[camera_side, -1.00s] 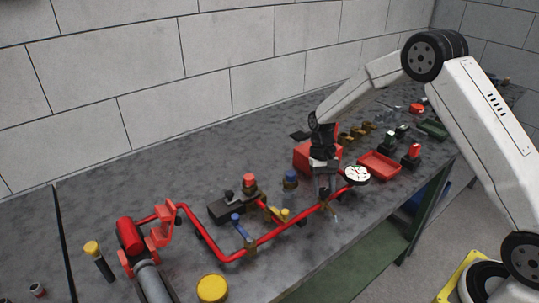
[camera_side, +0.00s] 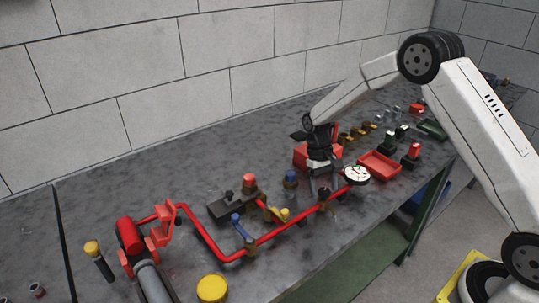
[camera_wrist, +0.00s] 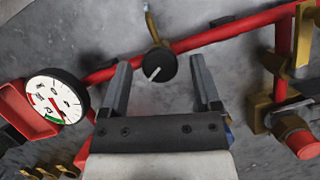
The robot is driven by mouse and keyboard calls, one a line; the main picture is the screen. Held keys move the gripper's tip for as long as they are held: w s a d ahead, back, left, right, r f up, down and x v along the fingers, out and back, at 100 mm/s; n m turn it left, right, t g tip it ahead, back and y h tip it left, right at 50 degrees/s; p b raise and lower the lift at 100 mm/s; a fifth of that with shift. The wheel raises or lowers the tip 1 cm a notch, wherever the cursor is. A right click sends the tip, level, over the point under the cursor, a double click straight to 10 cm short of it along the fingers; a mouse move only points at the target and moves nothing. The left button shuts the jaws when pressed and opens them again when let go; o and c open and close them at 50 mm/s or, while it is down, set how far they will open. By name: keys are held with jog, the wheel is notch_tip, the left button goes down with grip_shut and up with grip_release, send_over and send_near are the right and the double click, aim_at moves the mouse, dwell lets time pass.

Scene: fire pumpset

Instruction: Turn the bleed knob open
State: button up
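The bleed knob, a round black knob (camera_wrist: 160,66) with a white pointer line, sits on the red pipe (camera_wrist: 228,32). In the wrist view its line slants toward the lower left. In the side view the dark knob (camera_side: 325,194) shows on the pipe, just below and right of my fingers. My gripper (camera_wrist: 160,62) is open and empty, its two fingers apart with the knob appearing between and just beyond the tips. In the side view my gripper (camera_side: 321,184) hangs above the pipe, seemingly clear of the knob.
A white-faced gauge (camera_side: 356,174) stands close right of my gripper; it also shows in the wrist view (camera_wrist: 57,96). A blue-handled valve (camera_side: 239,224) and a yellow-handled valve (camera_side: 284,214) are along the pipe to the left. A red tray (camera_side: 380,164) lies to the right.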

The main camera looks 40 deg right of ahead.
jog(key=shift+r, duration=0.1)
dwell(0.3)
jog(key=v, duration=0.7)
jog(key=shift+r, duration=0.25)
jog(key=shift+w, duration=0.1)
jog(key=s+a+n+t, duration=0.1)
jog(key=s+a+t, duration=0.1)
jog(key=s, duration=0.7)
jog(key=s+a+r+n+t+h, duration=0.1)
jog(key=s+t, duration=0.3)
jog(key=s, duration=0.5)
jog(key=shift+s+a+n+t, duration=0.4)
jog(key=shift+a, duration=0.5)
